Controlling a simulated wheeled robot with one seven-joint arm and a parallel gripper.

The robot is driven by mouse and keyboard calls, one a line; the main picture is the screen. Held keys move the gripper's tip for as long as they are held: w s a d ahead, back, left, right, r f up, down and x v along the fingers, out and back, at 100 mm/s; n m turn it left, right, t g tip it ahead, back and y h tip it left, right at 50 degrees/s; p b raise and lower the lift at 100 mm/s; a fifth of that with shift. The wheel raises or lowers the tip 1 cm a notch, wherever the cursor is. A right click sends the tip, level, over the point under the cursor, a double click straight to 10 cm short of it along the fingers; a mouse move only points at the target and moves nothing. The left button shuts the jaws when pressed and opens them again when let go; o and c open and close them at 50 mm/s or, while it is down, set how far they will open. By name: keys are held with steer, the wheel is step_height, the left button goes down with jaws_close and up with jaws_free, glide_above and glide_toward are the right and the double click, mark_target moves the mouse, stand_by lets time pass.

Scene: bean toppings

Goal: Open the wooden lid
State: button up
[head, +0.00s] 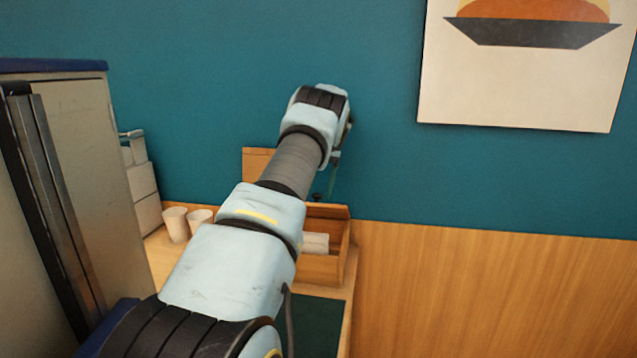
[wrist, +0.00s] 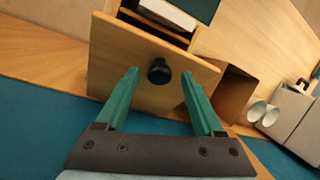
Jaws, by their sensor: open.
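The wooden lid (wrist: 120,65) is a pale panel with a round black knob (wrist: 159,71). In the wrist view it covers the near part of a wooden box. My gripper (wrist: 159,74) is open, with one green finger on each side of the knob. I cannot tell whether the fingers touch it. In the head view the wooden box (head: 322,268) stands on the counter, partly behind my arm. A wooden panel (head: 258,160) rises left of my arm; I cannot tell whether it is the lid. My fingers are mostly hidden there.
A white item (head: 315,243) lies in the box's uncovered part. Two pale cups (head: 175,224) stand left of the box, near a grey-white appliance (head: 143,185). A tall metal cabinet (head: 85,170) is at the left. A teal wall is behind; a dark mat (head: 318,325) lies in front.

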step_height(320, 180, up, 10)
stand_by(0.4)
steer(key=shift+f, duration=0.1)
steer(key=s+a+f+m+t+h+b, duration=0.3)
steer(key=s+t+b, duration=0.75)
steer(key=b, duration=1.15)
steer(key=shift+m+t+h, duration=0.5)
steer(key=shift+t, duration=0.05)
steer(key=x, duration=0.4)
steer(key=p+x, duration=0.1)
steer(key=x, duration=0.2)
steer(key=p+x, duration=0.1)
steer(key=x, duration=0.3)
steer(key=shift+w+d+r, duration=0.15)
steer(key=shift+w+d, duration=0.25)
steer(key=shift+w, duration=0.2)
jaws_close()
